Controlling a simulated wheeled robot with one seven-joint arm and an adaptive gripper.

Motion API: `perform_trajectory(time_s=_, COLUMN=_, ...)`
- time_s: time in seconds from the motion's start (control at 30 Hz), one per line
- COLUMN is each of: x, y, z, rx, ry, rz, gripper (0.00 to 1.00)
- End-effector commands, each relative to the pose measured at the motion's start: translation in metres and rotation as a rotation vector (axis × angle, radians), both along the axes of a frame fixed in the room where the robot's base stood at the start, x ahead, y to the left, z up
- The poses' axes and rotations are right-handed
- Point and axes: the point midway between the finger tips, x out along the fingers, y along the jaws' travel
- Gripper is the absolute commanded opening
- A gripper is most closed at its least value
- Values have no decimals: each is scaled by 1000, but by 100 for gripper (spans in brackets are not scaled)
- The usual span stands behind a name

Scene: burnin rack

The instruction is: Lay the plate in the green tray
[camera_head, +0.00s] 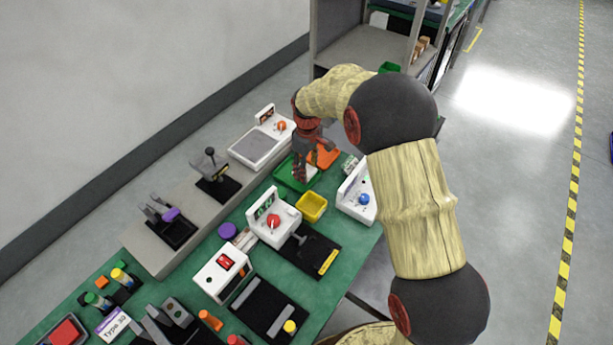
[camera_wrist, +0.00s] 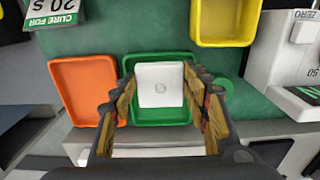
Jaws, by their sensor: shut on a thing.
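How high the plate is above the tray floor I cannot tell. In the head view my gripper (camera_head: 302,178) points down over the green tray (camera_head: 286,183), and the plate is mostly hidden by the fingers.
An orange tray (camera_wrist: 82,88) lies beside the green tray, and a yellow tray (camera_wrist: 224,30) is close by. A white device with a blue knob (camera_head: 357,195) and one with a red knob (camera_head: 271,220) stand near. A grey-topped white unit (camera_head: 256,148) stands behind on the ledge.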

Motion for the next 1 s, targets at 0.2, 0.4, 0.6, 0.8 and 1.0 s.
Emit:
perform_trajectory(time_s=0.2, x=2, y=3, z=-32, rx=-1, ry=3, rz=1, gripper=17)
perform_trajectory(time_s=0.4, x=3, y=3, z=-35, rx=0, ry=0, rz=1, gripper=17)
perform_trajectory(time_s=0.6, x=3, y=3, z=-38, rx=0, ry=1, rz=1, gripper=17)
perform_trajectory(time_s=0.8, x=3, y=3, z=-38, rx=0, ry=1, rz=1, gripper=54)
perform_trajectory(time_s=1.0, x=3, y=2, z=-38, rx=0, ry=1, rz=1, gripper=54)
